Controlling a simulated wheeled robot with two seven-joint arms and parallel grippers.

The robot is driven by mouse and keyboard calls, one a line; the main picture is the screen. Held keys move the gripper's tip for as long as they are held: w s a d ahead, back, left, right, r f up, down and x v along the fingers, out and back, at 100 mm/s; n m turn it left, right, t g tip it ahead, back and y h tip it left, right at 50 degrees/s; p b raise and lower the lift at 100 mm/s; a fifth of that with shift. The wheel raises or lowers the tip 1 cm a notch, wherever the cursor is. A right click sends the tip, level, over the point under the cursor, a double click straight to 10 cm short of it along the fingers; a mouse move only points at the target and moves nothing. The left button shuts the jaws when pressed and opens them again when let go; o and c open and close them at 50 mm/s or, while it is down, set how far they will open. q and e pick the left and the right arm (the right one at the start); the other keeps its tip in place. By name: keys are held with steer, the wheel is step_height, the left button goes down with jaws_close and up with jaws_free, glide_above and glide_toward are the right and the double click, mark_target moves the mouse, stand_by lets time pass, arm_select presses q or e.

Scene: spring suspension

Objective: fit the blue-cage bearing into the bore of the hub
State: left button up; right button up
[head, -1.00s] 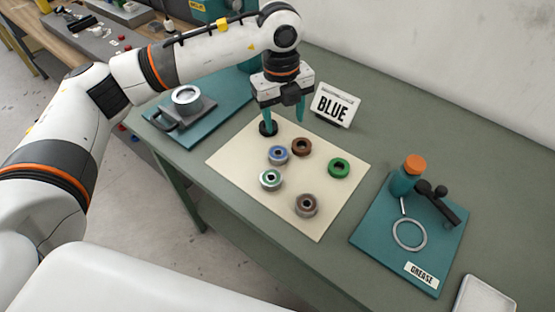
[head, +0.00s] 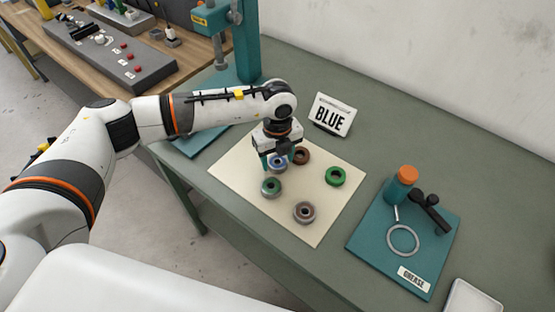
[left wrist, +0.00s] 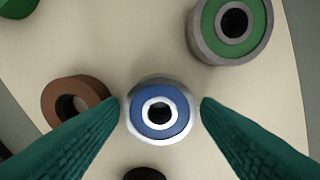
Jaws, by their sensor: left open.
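The blue-cage bearing (left wrist: 140,112) lies on the cream mat, with a silver outer ring, blue cage and white inner ring. In the left wrist view it sits between the two fingertips of my left gripper (left wrist: 160,103), with a narrow gap on each side. In the head view my left gripper (head: 276,162) points down over the bearing, the fingers open around it; the bearing is partly hidden there. The hub is hidden behind my left arm; only part of its teal board (head: 202,143) shows. My right gripper is not in view.
On the mat (head: 235,173) lie a brown ring (head: 302,157), a green ring (head: 335,176), a green-caged bearing (head: 271,187) and a brownish bearing (head: 305,212). A BLUE sign (head: 331,114) stands behind. A grease board (head: 380,250) with bottle (head: 402,184) is right. A teal press (head: 247,45) stands behind.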

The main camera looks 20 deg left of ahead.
arm_select(q)
steer(key=shift+f, duration=0.15)
steer(key=c, duration=1)
steer(key=shift+r, duration=0.2)
